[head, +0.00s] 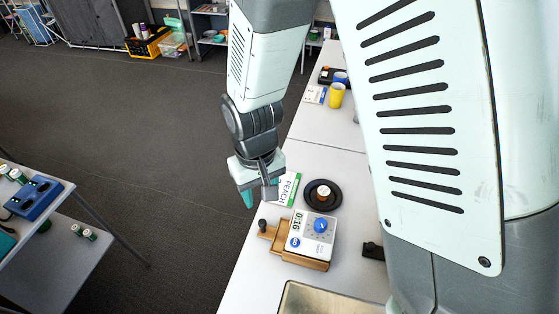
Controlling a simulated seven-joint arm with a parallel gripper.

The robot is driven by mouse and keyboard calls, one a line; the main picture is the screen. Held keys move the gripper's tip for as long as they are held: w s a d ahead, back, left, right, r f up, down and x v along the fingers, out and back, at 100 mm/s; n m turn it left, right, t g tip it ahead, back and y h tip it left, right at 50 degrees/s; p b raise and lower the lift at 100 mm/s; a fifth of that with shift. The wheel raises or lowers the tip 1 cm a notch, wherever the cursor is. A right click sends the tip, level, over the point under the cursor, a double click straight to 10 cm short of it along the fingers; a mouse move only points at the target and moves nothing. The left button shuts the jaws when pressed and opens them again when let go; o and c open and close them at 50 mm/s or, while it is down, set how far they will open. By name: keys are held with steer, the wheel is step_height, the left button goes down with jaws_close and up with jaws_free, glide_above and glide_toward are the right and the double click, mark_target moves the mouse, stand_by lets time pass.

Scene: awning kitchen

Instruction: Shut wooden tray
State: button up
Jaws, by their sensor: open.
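The wooden tray (274,234) sticks out from the left side of a low wooden base (305,261) on the white table. A dark round knob (262,224) is at the tray's outer left end. A white device (311,238) with a blue dial and a small display sits on top of the base. My gripper (259,194) hangs above and behind the knob, near the table's left edge. Its teal-tipped fingers are apart with nothing seen between them. It appears clear of the tray. The tray's inside is hard to make out.
A card marked PEACH (288,188) lies just right of my gripper. A black round dish (322,195) stands beside it. A small black object (373,251) and a metal-rimmed panel (325,299) are nearer. A yellow mug (336,95) stands farther back. Open floor lies left.

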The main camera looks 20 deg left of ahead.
mark_target(262, 222)
step_height(262, 222, down, 11)
steer(key=shift+s+f, duration=0.1)
steer(key=shift+s, duration=0.05)
stand_by(0.4)
jaws_close()
